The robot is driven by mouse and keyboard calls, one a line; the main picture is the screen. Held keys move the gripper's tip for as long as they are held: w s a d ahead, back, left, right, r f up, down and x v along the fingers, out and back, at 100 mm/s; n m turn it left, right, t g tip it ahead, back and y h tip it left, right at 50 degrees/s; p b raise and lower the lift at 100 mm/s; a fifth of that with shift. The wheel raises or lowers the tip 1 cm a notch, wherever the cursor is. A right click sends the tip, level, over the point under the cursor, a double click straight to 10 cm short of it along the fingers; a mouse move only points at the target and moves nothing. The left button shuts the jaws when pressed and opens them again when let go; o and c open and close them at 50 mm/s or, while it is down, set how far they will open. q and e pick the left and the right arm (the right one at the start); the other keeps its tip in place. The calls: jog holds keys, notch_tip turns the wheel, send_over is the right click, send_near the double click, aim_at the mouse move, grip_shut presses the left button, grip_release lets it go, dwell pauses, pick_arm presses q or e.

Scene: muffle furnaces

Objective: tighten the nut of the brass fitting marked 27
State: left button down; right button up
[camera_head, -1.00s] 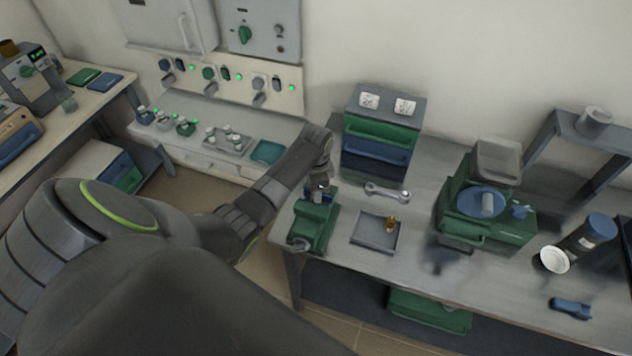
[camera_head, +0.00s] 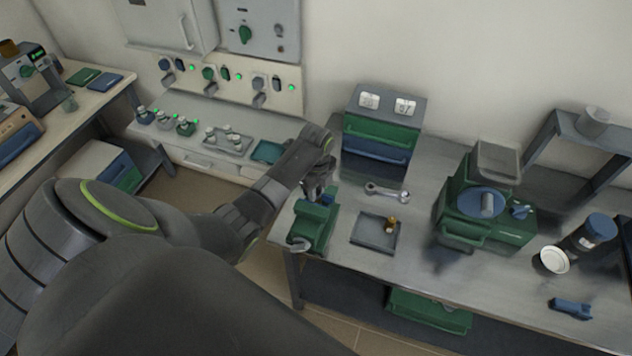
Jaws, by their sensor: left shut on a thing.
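My left gripper (camera_head: 318,190) reaches down onto the top of a green bench vise (camera_head: 314,228) with blue jaw parts, near the left end of the grey workbench. It is shut on a small part at the vise jaws; the fingers hide that part, and no marking 27 is readable. A small brass fitting (camera_head: 390,223) stands upright in the right part of a shallow grey tray (camera_head: 366,243), right of the vise. A grey metal wrench (camera_head: 388,193) lies on the bench behind the tray. My right gripper is not in view.
A green and blue drawer cabinet (camera_head: 378,145) with two white labels stands behind the vise. A green machine with a blue round plate (camera_head: 482,203) stands right of the tray. A white cup (camera_head: 554,260) and a blue object (camera_head: 571,308) lie farther right. Bare bench surrounds the tray.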

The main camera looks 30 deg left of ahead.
pick_arm(q)
jog(key=m, duration=0.6)
jog(key=shift+m, duration=0.4)
dwell(0.3)
jog(key=c, duration=1.2)
grip_release()
jog(key=shift+c, duration=0.2)
